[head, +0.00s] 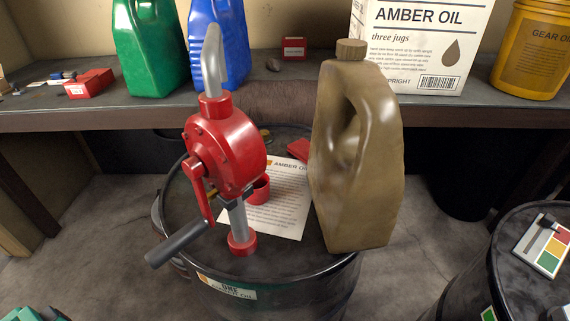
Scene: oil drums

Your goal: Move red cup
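A small red cup (259,190) stands on the lid of the black oil drum (285,262), on or beside a printed sheet (278,215). It is partly hidden behind the red hand pump (226,142), whose metal pipe and red collar come down to the drum lid just in front of it. A brown jug (357,165) stands on the same lid to the right of the cup, apart from it. My gripper is not in view.
The pump's crank handle (177,244) sticks out over the drum's front left edge. A red object (298,149) lies behind the sheet. The back shelf (150,112) holds jugs, a carton (424,45) and a yellow bucket (536,50). Another drum (520,285) stands at right.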

